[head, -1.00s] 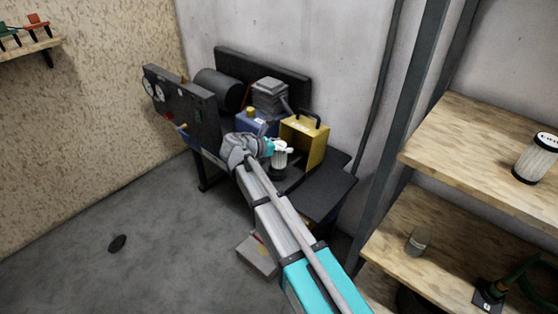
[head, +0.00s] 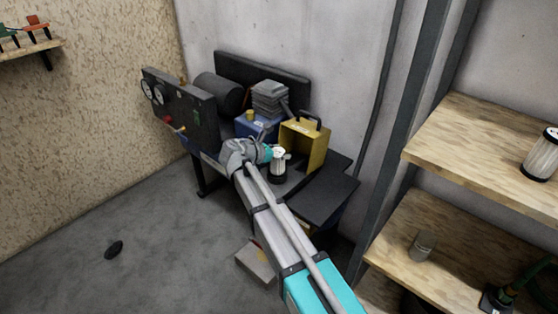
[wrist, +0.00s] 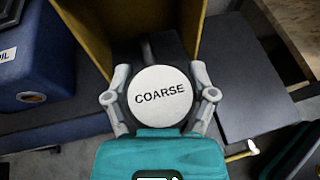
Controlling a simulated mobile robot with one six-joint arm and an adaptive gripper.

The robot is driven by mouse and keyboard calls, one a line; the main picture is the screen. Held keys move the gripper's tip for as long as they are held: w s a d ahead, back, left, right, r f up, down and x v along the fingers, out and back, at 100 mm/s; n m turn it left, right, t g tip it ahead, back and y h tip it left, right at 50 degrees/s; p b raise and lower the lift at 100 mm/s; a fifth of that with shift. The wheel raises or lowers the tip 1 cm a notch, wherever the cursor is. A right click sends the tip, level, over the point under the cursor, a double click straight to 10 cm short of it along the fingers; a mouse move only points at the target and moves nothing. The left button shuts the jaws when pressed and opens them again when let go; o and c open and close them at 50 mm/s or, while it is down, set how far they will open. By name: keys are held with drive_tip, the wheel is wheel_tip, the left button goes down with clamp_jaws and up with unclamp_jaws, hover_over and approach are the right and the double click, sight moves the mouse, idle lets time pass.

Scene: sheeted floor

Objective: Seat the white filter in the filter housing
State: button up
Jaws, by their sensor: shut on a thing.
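The white filter (head: 278,166) is a small upright cylinder with a dark lower end. In the wrist view, the round white top of the filter (wrist: 160,82) reads "COARSE". My gripper (wrist: 161,97) has one finger on each side of this top and is shut on it. In the head view, my gripper (head: 270,153) is at the filter's top, over the dark bench. A yellow box (head: 305,143) with an open side and a handle stands right behind the filter; it looks like the filter housing. In the wrist view, the yellow box (wrist: 88,35) lies beyond the filter. Whether the filter's lower end touches the bench cannot be told.
A blue container (head: 258,127) stands left of the yellow box, and a dark gauge panel (head: 190,112) farther left. A dark flat plate (head: 325,190) lies to the right. Another white filter (head: 541,157) stands on the wooden shelf (head: 470,145) at right.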

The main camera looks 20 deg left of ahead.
drive_tip(key=shift+f+b, duration=0.7)
drive_tip(key=shift+f, duration=0.3)
drive_tip(key=shift+f, duration=0.15)
drive_tip(key=o, duration=1.1)
drive_tip(key=shift+r, duration=0.2)
drive_tip(key=shift+s+r, duration=0.1)
drive_tip(key=p+v, duration=0.4)
drive_tip(key=v, duration=0.7)
drive_tip(key=shift+s+a+r+p, duration=0.15)
drive_tip(key=shift+s+a+p, duration=0.1)
drive_tip(key=shift+a+p, duration=0.1)
drive_tip(key=shift+s, duration=0.15)
